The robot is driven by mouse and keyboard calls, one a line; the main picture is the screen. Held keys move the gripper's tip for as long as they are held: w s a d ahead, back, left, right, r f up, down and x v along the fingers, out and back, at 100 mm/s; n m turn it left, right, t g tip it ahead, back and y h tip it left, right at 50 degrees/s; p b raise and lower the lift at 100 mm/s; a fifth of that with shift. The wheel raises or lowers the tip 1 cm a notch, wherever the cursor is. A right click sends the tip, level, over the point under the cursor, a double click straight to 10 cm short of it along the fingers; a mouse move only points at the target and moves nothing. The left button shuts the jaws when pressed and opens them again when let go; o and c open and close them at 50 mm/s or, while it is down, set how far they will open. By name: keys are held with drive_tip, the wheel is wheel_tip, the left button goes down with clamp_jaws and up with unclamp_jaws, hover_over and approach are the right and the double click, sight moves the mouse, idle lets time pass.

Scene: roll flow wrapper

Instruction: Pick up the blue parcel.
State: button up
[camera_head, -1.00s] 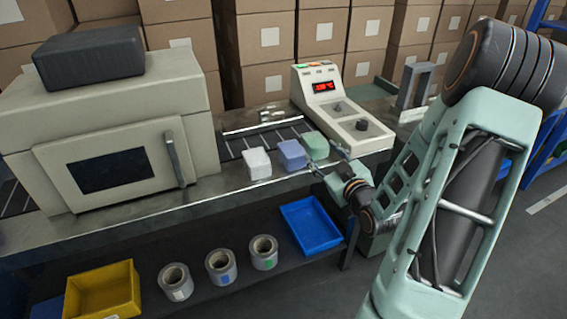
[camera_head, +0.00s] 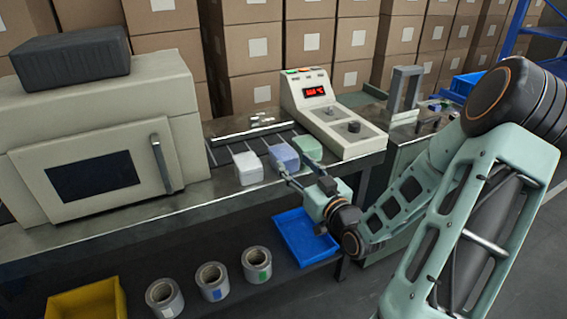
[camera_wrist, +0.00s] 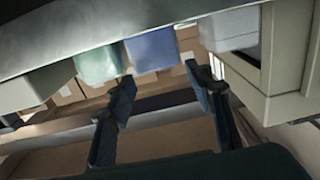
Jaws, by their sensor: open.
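The blue parcel (camera_head: 284,156) stands on the bench between a white parcel (camera_head: 248,168) and a green parcel (camera_head: 309,148). My gripper (camera_head: 294,171) is open and empty at the bench's front edge, its fingers pointing at the blue parcel. In the wrist view, the blue parcel (camera_wrist: 152,49) lies just beyond the open fingertips (camera_wrist: 158,75), roughly centred between them. The green parcel (camera_wrist: 98,64) is left of it there and the white parcel (camera_wrist: 230,30) is right. I cannot tell whether a finger touches the parcel.
A beige machine (camera_head: 100,140) stands left on the bench. A control box (camera_head: 330,115) with a red display is behind the green parcel. Below are a blue tray (camera_head: 305,238), several tape rolls (camera_head: 212,281) and a yellow bin (camera_head: 88,300). Cartons (camera_head: 250,45) line the back.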

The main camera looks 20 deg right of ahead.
sight(288, 157)
drive_tip(key=w, duration=0.3)
drive_tip(key=w+b, duration=0.1)
drive_tip(key=shift+w+f, duration=0.15)
drive_tip(key=shift+f, duration=0.1)
drive_tip(key=shift+w, duration=0.55)
drive_tip(key=c, duration=1)
drive_tip(key=shift+r, duration=0.15)
